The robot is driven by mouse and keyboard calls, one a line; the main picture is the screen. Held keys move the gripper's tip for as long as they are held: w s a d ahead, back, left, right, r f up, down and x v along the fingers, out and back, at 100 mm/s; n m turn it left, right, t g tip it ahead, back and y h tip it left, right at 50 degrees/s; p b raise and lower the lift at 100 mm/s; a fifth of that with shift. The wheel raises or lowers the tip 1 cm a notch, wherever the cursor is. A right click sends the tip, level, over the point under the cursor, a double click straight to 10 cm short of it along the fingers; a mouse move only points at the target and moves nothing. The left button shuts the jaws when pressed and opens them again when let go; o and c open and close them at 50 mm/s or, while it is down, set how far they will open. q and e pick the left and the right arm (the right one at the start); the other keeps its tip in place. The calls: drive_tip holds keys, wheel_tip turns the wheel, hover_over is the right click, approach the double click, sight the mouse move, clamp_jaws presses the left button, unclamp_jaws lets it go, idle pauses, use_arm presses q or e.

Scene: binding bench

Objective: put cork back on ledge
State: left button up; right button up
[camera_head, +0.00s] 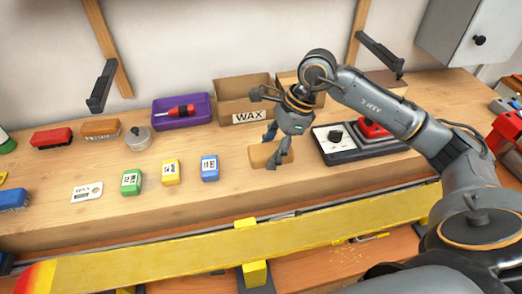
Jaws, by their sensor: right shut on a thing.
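The cork (259,155) is a tan block at the middle of the wooden ledge (230,190), in front of the WAX box. My right gripper (276,150) reaches down from the upper right and is shut on the cork, with its fingers covering part of it. The cork appears at or just above the ledge surface; I cannot tell whether it touches. My left gripper is not in view.
The WAX box (237,100) stands behind the cork. A black device with a dial (334,137) is close on the right. A blue block (209,168) stands to the left. A yellow ski (170,251) lies along the front.

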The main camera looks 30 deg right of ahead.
drive_tip(key=w+f+p, duration=0.1)
drive_tip(key=w+f, duration=0.2)
drive_tip(key=w+d+f+p, duration=0.1)
drive_tip(key=w+f, duration=0.2)
drive_tip(key=w, duration=0.1)
drive_tip(key=shift+d, duration=0.15)
drive_tip(key=shift+w+d+f+p, duration=0.15)
drive_tip(key=shift+w+f+p, duration=0.3)
drive_tip(key=shift+f, duration=0.2)
wheel_tip(320, 180, down, 2)
drive_tip(key=shift+f+p, duration=0.25)
drive_tip(key=shift+p, duration=0.1)
drive_tip(key=shift+f, duration=0.25)
drive_tip(key=shift+f, duration=0.1)
drive_tip(key=shift+f+b, duration=0.1)
drive_tip(key=shift+b, duration=0.25)
drive_tip(key=o, duration=1)
